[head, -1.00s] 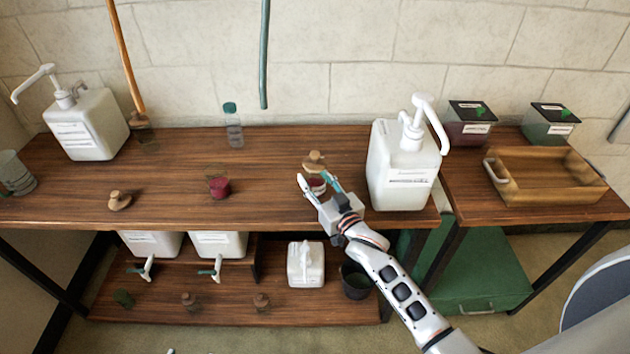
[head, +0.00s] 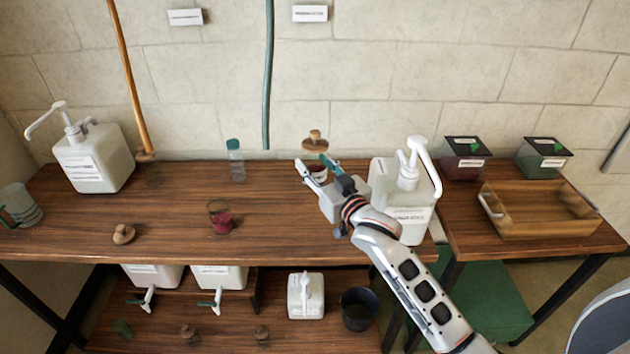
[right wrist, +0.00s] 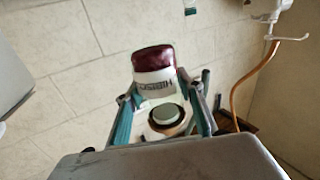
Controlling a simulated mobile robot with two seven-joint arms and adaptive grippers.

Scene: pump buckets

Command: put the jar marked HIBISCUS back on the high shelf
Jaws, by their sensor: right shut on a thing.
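My right gripper (head: 314,168) is shut on a small jar (head: 318,173) with dark red contents and a wooden knobbed lid (head: 315,141). It holds the jar above the back part of the bench, left of a large white pump bucket. In the right wrist view the jar (right wrist: 153,62) sits between the teal finger pads, with a white label whose readable letters look like HIBISC. The fingers hide part of the jar in the head view. No high shelf shows clearly; two white labels (head: 185,17) (head: 310,13) are on the wall above. My left gripper is out of view.
The white pump bucket (head: 402,200) stands close to my right gripper. A glass with red contents (head: 221,217), a loose wooden lid (head: 123,234) and a clear bottle (head: 235,160) stand on the bench (head: 170,205). A hanging green hose (head: 268,75) is left of the jar.

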